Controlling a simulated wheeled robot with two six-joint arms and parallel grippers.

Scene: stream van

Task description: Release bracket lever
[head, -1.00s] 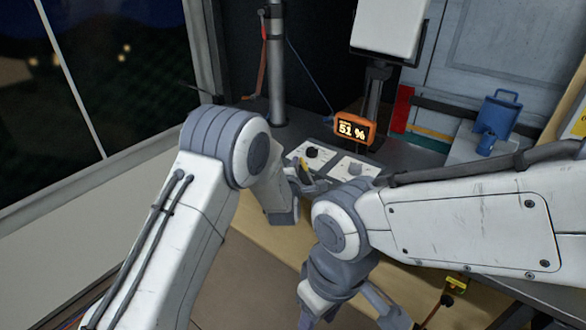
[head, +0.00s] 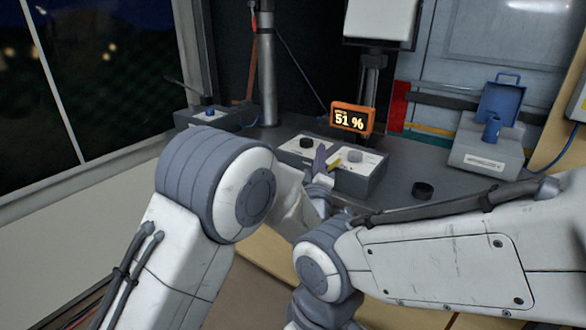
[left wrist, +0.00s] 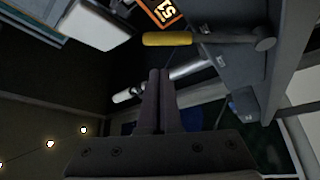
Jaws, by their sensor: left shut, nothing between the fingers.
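A lever with a yellow grip and a grey arm (left wrist: 222,38) shows in the left wrist view, joined to a round pivot on a grey box. A small part of its yellow grip (head: 335,164) shows in the head view beside my left fingers. I cannot tell for sure that this is the bracket lever. My left gripper (head: 325,150) is shut and empty over the control boxes, its fingers pointing up. In the left wrist view its fingers (left wrist: 160,72) are together, below and apart from the yellow grip. My right gripper is outside the head view; only its arm shows.
The dial box (head: 350,178) and an orange display (head: 352,118) reading 51 % are near my left gripper. A grey pole (head: 267,80) stands behind. A black knob (head: 423,190) and a blue-topped device (head: 490,140) sit on the counter to the right, with bare counter around them.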

